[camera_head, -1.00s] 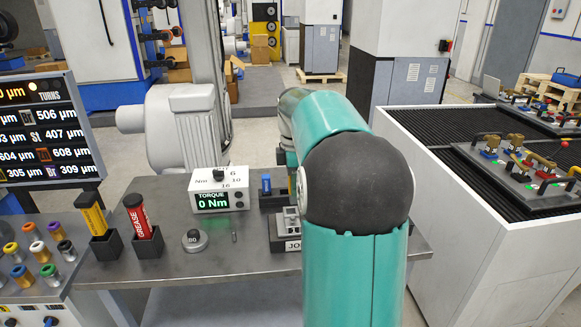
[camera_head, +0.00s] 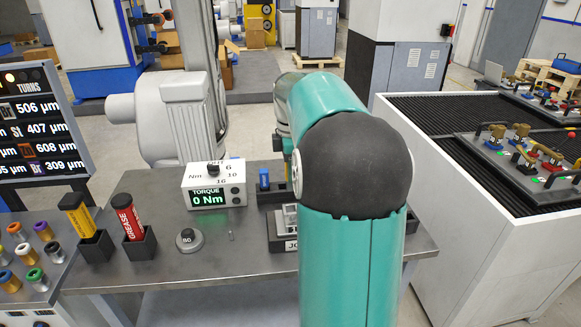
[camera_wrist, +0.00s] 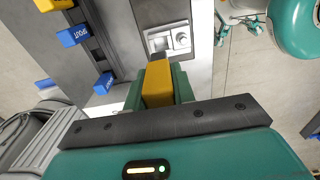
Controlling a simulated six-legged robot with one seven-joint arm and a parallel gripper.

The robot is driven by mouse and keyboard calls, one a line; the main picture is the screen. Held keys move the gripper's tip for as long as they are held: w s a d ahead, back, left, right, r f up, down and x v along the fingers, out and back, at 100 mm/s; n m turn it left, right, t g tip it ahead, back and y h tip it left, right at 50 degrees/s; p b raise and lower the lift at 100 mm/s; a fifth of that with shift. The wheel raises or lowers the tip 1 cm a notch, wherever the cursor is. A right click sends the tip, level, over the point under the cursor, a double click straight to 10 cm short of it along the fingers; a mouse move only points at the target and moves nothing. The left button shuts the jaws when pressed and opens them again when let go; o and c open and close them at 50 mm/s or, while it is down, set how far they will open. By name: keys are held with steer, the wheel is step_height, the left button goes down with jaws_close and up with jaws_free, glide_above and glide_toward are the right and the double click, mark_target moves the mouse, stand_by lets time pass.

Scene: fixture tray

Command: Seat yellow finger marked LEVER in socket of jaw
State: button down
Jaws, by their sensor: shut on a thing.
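In the wrist view my gripper (camera_wrist: 158,92) is shut on a yellow block, the yellow finger (camera_wrist: 158,76), held between its two green fingers. No LEVER marking is readable on it from here. Just beyond its tip is a light metal fixture (camera_wrist: 168,40) with a recess and a round part, which looks like the jaw. I cannot tell whether the tip touches it. In the head view my teal arm hides the gripper and the yellow finger; part of the fixture (camera_head: 283,235), with a cut-off label, shows left of the arm.
Blue pieces marked SPOUT (camera_wrist: 72,36) stand left of the gripper, with another yellow piece (camera_wrist: 50,4) beyond. A tray table (camera_head: 480,200) stands right.

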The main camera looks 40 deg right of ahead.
steer(key=shift+a+f, duration=0.1)
steer(key=shift+f, duration=0.15)
steer(key=shift+s+f, duration=0.15)
steer(key=shift+f, duration=2.45)
steer(key=shift+f, duration=2.15)
steer(key=c, duration=1.1)
jaws_free()
